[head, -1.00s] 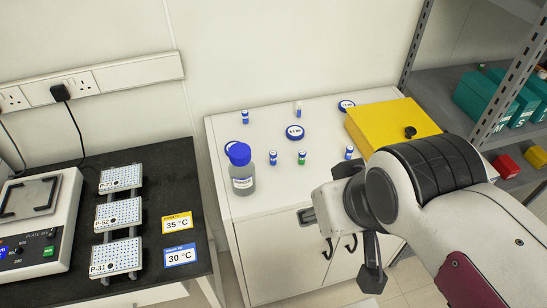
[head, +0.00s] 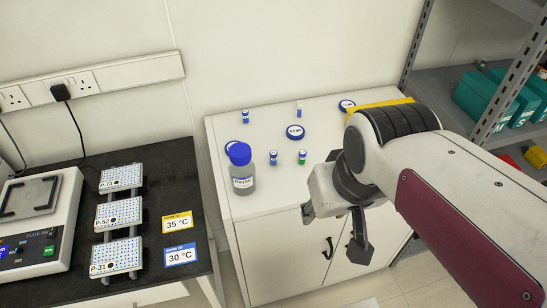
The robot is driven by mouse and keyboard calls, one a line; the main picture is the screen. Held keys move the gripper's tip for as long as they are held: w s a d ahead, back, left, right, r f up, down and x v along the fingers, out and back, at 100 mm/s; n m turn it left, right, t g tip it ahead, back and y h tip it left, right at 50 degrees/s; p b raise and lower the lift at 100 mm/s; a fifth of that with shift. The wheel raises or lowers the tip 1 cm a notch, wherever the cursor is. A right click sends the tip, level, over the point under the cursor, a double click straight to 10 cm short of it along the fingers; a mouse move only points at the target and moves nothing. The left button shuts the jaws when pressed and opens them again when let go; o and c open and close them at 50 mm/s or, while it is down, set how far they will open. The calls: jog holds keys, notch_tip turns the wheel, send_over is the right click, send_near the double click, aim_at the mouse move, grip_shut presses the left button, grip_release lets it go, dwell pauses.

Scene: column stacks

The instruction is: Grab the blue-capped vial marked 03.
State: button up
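Several small vials stand on the white cabinet top. My gripper (head: 335,230) appears in front of the cabinet's front edge, right of these vials. Its fingers are apart and nothing shows between them. The arm and gripper hide the right part of the top.
A blue-capped bottle (head: 241,170) stands at the front left of the cabinet top (head: 225,125). Round blue-rimmed discs (head: 295,132) lie among the vials. A yellow case (head: 378,106) is mostly hidden behind my arm. A shelf rack (head: 410,60) rises at the right.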

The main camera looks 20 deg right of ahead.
jog(key=w+f+m+g+y, duration=0.1)
jog(key=w+f+m, duration=0.2)
jog(key=w, duration=0.2)
jog(key=w+f+m+g, duration=0.1)
jog(key=w+f+m, duration=0.15)
jog(key=w, duration=0.25)
jog(key=m+y, duration=0.2)
jog(key=m, duration=1.3)
send_near(276, 152)
jog(key=s+f, duration=0.2)
jog(key=f, duration=0.1)
jog(key=s+f, duration=0.2)
jog(key=shift+a+f, duration=0.2)
jog(key=shift+a, duration=0.05)
jog(key=shift+w+r+m+t, duration=0.3)
jog(key=shift+w+m, duration=0.3)
jog(key=shift+m, duration=0.4)
jog(key=shift+w+r+m+t, duration=0.25)
jog(key=shift+w+m, duration=0.35)
jog(key=shift+m, duration=0.45)
jog(key=shift+w+r+m+t, duration=0.3)
jog(key=shift+w+m, duration=0.3)
jog(key=shift+m, duration=0.4)
jog(key=shift+x, duration=1.3)
jog(key=shift+a, duration=0.1)
